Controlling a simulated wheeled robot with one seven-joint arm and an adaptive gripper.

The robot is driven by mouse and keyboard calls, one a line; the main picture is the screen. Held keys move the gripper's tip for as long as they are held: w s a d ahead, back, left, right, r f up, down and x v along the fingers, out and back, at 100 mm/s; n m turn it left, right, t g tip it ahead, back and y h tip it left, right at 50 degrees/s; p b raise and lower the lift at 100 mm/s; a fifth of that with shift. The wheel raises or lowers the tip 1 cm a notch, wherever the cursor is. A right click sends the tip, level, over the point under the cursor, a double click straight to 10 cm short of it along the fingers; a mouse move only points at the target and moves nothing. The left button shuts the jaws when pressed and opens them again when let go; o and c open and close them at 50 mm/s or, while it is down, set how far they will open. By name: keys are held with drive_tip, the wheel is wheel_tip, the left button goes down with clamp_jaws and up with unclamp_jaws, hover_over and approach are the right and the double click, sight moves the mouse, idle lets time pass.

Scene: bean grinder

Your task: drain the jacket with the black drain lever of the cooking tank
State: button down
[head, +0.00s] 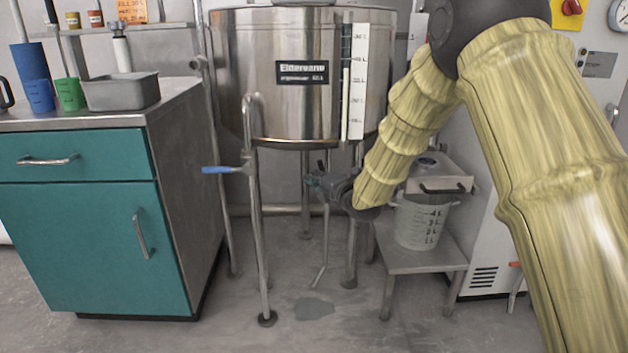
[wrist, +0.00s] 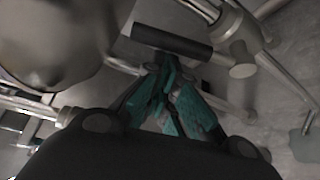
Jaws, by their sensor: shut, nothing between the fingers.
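The cooking tank (head: 255,75) is a steel vessel on legs in the middle of the head view. My gripper (head: 314,181) is beneath the tank, pointing left, with its fingers together and empty. In the wrist view my gripper's teal fingertips (wrist: 162,75) are close together, just short of a black bar-shaped lever (wrist: 172,42). This looks like the drain lever, and it lies across the fingertips near steel pipes. I cannot tell whether the fingertips touch it. In the head view I cannot make the black lever out apart from my gripper.
A blue-handled valve (head: 219,169) sits on a standing pipe left of my gripper. A teal cabinet (head: 95,245) stands at the left. A low steel stand (head: 420,258) holds a graduated bucket (head: 419,225) at the right. A wet patch (head: 314,308) marks the floor.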

drive_tip(key=shift+d+r+m+t+y+p, duration=0.3)
drive_tip(key=shift+d+m+p, duration=0.15)
drive_tip(key=shift+d+m, duration=0.15)
drive_tip(key=shift+d+r+m+t+y+p, duration=0.15)
drive_tip(key=shift+d+m+t+y+p, duration=0.25)
drive_tip(key=shift+m, duration=0.3)
drive_tip(key=s+a, duration=0.1)
drive_tip(key=a, duration=0.3)
drive_tip(key=p+v, duration=0.4)
drive_tip(key=v, duration=0.6)
drive_tip(key=shift+r+p, duration=0.2)
drive_tip(key=shift+p, duration=0.1)
drive_tip(key=shift+d, duration=0.1)
idle(4.9)
